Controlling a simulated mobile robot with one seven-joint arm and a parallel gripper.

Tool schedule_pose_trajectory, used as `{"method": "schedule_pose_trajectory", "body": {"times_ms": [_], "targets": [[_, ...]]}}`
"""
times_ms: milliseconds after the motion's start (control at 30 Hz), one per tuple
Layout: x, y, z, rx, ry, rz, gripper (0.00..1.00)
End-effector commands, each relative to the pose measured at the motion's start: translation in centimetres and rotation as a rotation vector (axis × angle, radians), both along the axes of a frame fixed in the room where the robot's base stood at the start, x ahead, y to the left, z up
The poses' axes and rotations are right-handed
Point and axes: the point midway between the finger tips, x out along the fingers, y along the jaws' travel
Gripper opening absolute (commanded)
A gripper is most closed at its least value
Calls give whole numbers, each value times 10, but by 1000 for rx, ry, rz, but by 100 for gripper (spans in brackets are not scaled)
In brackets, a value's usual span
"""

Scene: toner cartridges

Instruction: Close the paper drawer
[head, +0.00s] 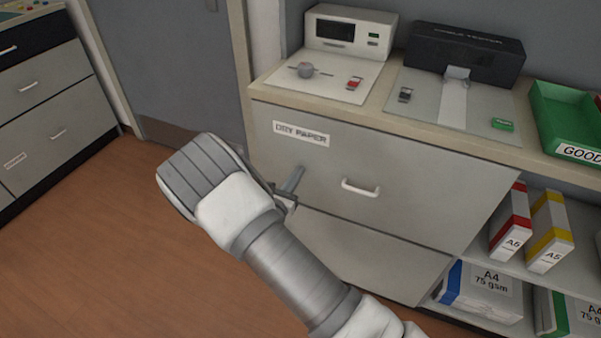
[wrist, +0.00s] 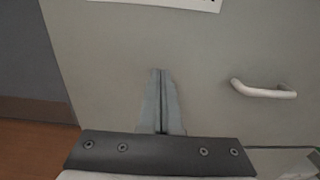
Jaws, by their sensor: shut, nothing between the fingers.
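The paper drawer (head: 410,180) is the wide grey upper drawer under the counter, labelled DRY PAPER, with a pale bar handle (head: 360,188). Its front looks flush or nearly flush with the cabinet; I cannot tell whether a small gap is left. In the wrist view the drawer front (wrist: 110,50) fills most of the picture, with the handle (wrist: 263,90) at the right. My gripper (head: 296,176) is shut and empty, pointing at the front left of the handle and below the label. Its fingertips (wrist: 161,72) are close to the front; contact cannot be told.
A lower grey panel (head: 360,255) is below the drawer. The counter holds a white device (head: 349,30), a black device (head: 465,52) and a green tray (head: 565,118). Shelves at right hold paper packs (head: 483,285). Open brown floor (head: 90,250) lies at left.

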Motion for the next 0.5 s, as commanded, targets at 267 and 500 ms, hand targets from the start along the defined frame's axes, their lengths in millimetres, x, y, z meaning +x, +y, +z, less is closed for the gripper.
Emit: {"method": "schedule_pose_trajectory", "body": {"times_ms": [267,500], "targets": [[-42,20,1,-2,5,2,0],[-84,35,0,-1,4,0,0]]}}
